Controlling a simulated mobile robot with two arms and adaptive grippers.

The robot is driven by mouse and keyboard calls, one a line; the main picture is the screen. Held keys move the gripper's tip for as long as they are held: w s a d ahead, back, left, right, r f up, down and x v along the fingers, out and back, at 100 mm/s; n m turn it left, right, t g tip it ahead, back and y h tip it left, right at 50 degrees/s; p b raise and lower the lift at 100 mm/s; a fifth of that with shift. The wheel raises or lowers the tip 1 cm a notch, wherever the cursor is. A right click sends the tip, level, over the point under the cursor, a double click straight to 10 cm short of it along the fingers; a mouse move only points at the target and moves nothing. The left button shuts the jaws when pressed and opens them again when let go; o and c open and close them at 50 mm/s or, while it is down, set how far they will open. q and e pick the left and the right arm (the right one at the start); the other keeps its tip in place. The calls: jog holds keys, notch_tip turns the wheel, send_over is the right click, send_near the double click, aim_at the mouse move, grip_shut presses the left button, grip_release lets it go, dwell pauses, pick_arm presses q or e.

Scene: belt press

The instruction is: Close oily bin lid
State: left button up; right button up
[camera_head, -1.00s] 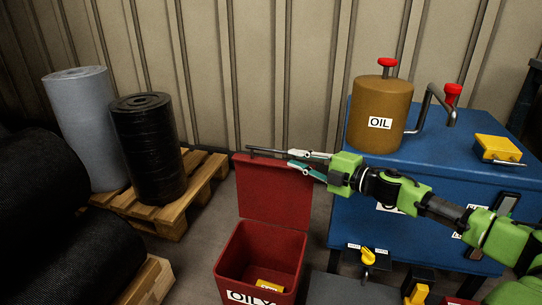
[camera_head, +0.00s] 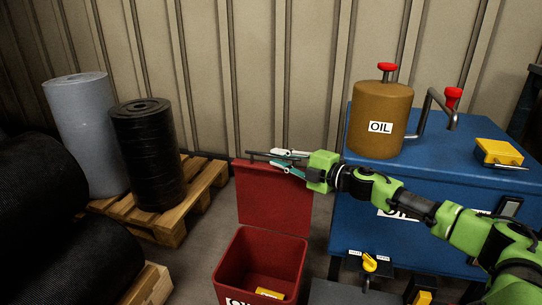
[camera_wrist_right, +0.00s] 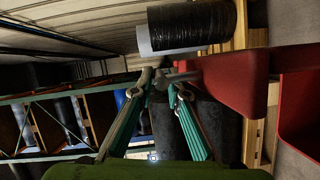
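The red oily bin (camera_head: 228,270) stands on the floor at the bottom centre of the head view. Its red lid (camera_head: 272,198) stands upright behind the opening, so the bin is open. A dark bar (camera_head: 256,153) runs along the lid's top edge. My right gripper (camera_head: 273,158) is at that top edge, its fingers apart on either side of the bar. In the right wrist view the fingertips (camera_wrist_right: 160,80) are apart near the bar, beside the red lid (camera_wrist_right: 236,80); contact is unclear. My left gripper is not in view.
A yellow item (camera_head: 269,293) lies inside the bin. The blue oil cabinet (camera_head: 345,215) with a brown oil tank (camera_head: 379,115) stands to the right. A wooden pallet (camera_head: 205,190) with a black roll (camera_head: 148,155) and a grey roll (camera_head: 88,130) is to the left.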

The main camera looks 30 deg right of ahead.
aim_at(271, 155)
jog(key=shift+x, duration=1.7)
jog(key=shift+c, duration=0.5)
grip_shut()
